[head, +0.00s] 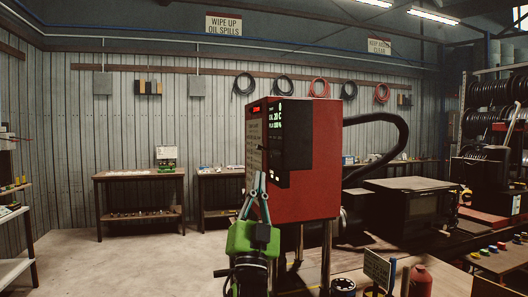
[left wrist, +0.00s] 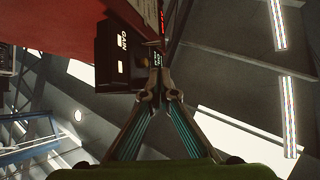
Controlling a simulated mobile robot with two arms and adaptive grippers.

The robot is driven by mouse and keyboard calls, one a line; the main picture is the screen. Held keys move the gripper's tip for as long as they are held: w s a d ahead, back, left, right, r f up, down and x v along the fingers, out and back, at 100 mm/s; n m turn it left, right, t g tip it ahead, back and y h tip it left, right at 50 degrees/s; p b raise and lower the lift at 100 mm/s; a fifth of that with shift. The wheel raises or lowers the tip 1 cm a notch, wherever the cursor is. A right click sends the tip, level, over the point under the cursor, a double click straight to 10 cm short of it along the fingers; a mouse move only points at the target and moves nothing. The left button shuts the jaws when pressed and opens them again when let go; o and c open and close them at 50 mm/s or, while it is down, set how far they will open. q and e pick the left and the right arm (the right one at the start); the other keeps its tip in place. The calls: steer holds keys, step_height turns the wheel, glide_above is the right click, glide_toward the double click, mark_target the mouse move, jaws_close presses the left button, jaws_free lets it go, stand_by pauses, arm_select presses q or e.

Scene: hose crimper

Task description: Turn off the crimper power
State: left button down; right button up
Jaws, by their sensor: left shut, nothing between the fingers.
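The crimper's red control box (head: 325,160) stands in the middle of the head view on metal legs. Its black panel (head: 292,135) has a lit green readout that includes an oil temperature, and a small red light (head: 256,109) glows at the upper left. My left gripper (head: 259,176) is shut and empty, pointing up at the panel's lower left side. The power switch cannot be clearly made out. My right gripper is out of view.
A dark machine (head: 410,205) and a thick black hose (head: 390,120) are right of the box. A red bottle (head: 420,281) and small sign (head: 377,268) stand at the front right. The floor (head: 140,262) at left is clear before wooden benches (head: 140,177).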

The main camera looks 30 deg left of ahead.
mark_target(263, 149)
arm_select(q)
steer(key=p+x, duration=0.3)
steer(key=x, duration=0.7)
steer(key=shift+p, duration=0.3)
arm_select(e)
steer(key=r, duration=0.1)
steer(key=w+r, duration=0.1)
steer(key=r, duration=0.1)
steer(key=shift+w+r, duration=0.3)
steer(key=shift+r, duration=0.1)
arm_select(q)
steer(key=shift+w+f, duration=0.1)
steer(key=shift+w, duration=0.05)
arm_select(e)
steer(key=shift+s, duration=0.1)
